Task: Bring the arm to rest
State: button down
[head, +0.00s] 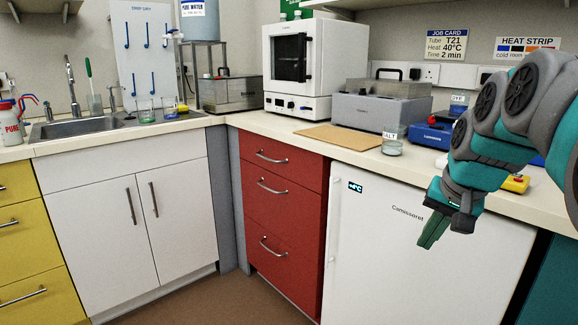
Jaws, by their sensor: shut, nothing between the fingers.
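My arm comes in from the right side of the head view. My gripper (432,230) hangs at its end, pointing down and to the left. Its fingers are together and hold nothing. It is in front of the white fridge door (400,260), below the bench edge, and its fingertips look clear of the bench top. Whether it touches the door cannot be told from this one view.
The bench (320,137) carries a white oven (300,60), a grey water bath (380,108), a brown board (340,136), a SALT jar (392,143) and a blue device (432,132). A sink (85,127) is at left. The floor (190,300) before the cabinets is clear.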

jog(key=s+a+f+n+g, duration=0.2)
jog(key=s+a+f, duration=0.1)
jog(key=s+f, duration=0.3)
jog(key=s+a+f+n+g, duration=0.2)
jog(key=s+a+f, duration=0.2)
jog(key=s+f, duration=0.3)
jog(key=s+a+f+n+g, duration=0.2)
jog(key=s+f, duration=0.5)
jog(key=s, duration=0.6)
jog(key=shift+s+a+h, duration=0.25)
jog(key=shift+a+h, duration=0.05)
jog(key=shift+a, duration=0.5)
jog(key=shift+f, duration=0.1)
